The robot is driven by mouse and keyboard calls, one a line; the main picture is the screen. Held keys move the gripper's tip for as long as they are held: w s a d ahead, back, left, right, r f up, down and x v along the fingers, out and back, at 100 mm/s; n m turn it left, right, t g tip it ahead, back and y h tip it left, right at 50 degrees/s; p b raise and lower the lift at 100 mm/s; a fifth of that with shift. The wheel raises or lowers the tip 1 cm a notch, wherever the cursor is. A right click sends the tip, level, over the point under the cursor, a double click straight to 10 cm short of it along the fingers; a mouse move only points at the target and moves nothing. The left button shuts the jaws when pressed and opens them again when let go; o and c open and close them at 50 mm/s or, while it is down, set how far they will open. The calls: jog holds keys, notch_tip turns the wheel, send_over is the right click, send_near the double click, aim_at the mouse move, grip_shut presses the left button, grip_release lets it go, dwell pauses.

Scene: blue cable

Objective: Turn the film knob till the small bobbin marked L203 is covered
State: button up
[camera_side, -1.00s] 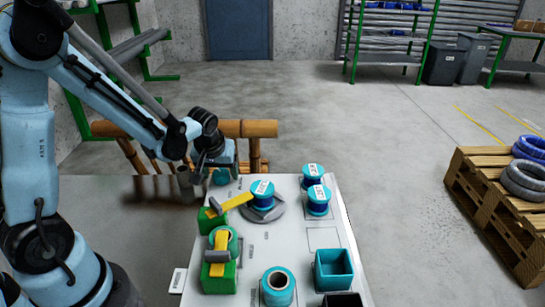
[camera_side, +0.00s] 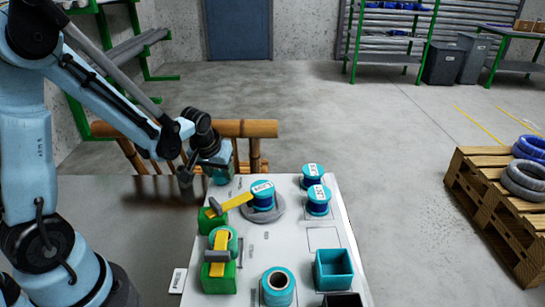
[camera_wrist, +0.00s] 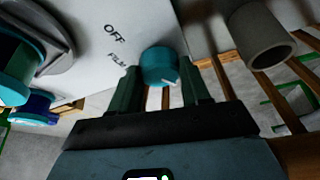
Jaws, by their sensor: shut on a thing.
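The teal film knob (camera_wrist: 160,66) sits by the printed words OFF and FILM at the panel's edge in the wrist view, its pale pointer mark toward the lower right. My gripper (camera_wrist: 168,88) has a finger on each side and is shut on it. In the side view my gripper (camera_side: 218,168) is at the panel's far left corner and largely hides the knob. A small blue bobbin (camera_side: 262,198) with teal flanges and a white label stands on a grey round plate (camera_side: 280,210). A yellow strip (camera_side: 236,201) reaches its side. The label is too small to read surely.
Two more labelled bobbins (camera_side: 312,176) (camera_side: 319,201) stand to the right. Green blocks (camera_side: 219,279) with yellow-and-grey pieces line the panel's left side. A teal spool (camera_side: 278,287) and open teal box (camera_side: 333,270) are at the front. A grey tube (camera_wrist: 258,36) is near my gripper.

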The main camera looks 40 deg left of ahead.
jog(key=m+h, duration=0.1)
jog(key=m, duration=0.1)
jog(key=m+h, duration=0.1)
jog(key=m, duration=0.2)
jog(key=shift+a+m+t, duration=0.2)
jog(key=shift+m+t, duration=0.1)
jog(key=shift+t, duration=0.1)
dwell(0.4)
jog(key=o, duration=1.1)
jog(key=shift+c, duration=0.2)
jog(key=shift+s, duration=0.1)
jog(key=v, duration=1.2)
jog(key=s+d+t, duration=0.2)
jog(key=s+d, duration=0.2)
jog(key=d, duration=0.7)
jog(key=shift+d+r+m+t, duration=0.3)
jog(key=shift+r, duration=0.1)
